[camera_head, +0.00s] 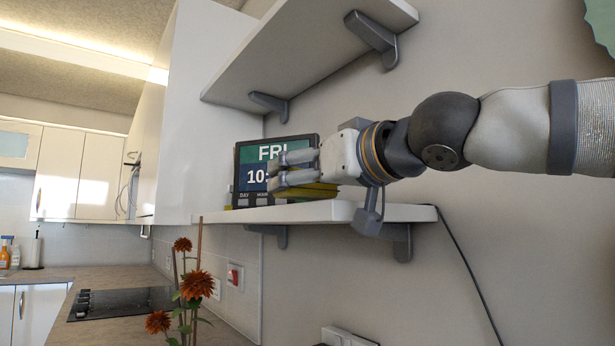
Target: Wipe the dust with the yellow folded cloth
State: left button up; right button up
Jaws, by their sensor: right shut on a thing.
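The yellow folded cloth (312,190) is on or just above the lower white shelf (300,212), partly hidden behind my right gripper. My right gripper (272,172) reaches in from the right over this shelf, its fingers pointing left, and is shut on the cloth. A digital clock (255,156) reading "FRI" stands on the shelf behind the fingers, partly covered by them. I cannot make out any dust on the shelf. My left gripper is not in view.
An upper shelf (310,50) on grey brackets hangs above my right arm. Orange flowers (197,285) rise in front of the lower shelf's left end. A black cable (465,270) hangs at right. A hob (122,302) and counter lie at lower left.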

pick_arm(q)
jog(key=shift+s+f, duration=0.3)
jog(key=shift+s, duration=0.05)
pick_arm(e)
jog(key=shift+f, duration=0.5)
